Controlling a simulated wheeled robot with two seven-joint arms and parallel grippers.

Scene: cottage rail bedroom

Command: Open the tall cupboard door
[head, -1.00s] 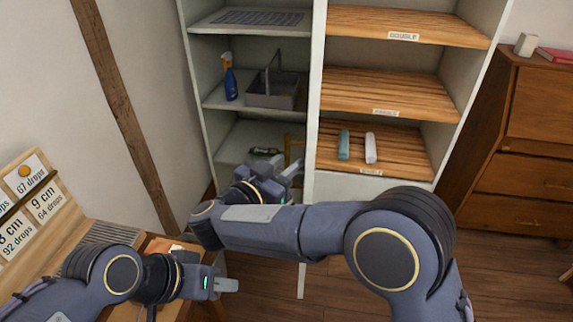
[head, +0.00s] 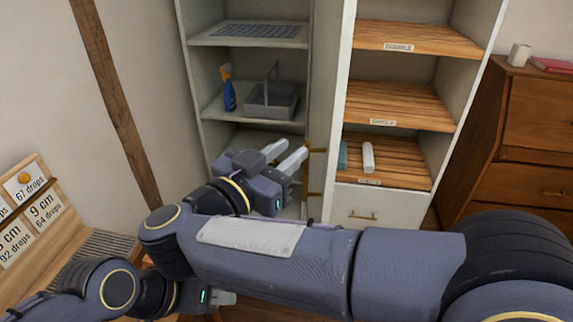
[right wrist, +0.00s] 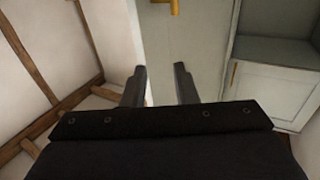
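The tall cupboard (head: 205,95) stands ahead, its left bay uncovered. Its pale door (head: 323,95) stands out from the middle, swung well open and seen nearly edge-on, with brass fittings along its left side. My right gripper (head: 285,152) is in front of the left bay, left of the door, fingers apart and pointing toward the door's inner side. In the right wrist view its fingers (right wrist: 160,85) are apart with nothing between them, before a pale panel. Whether they touch the door I cannot tell. My left gripper (head: 225,298) is low at the left, its fingers overlapping.
A blue spray bottle (head: 229,90) and a grey caddy (head: 270,102) stand on a left-bay shelf. A brown dresser (head: 540,140) stands farther right. A card stand (head: 35,220) is at lower left.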

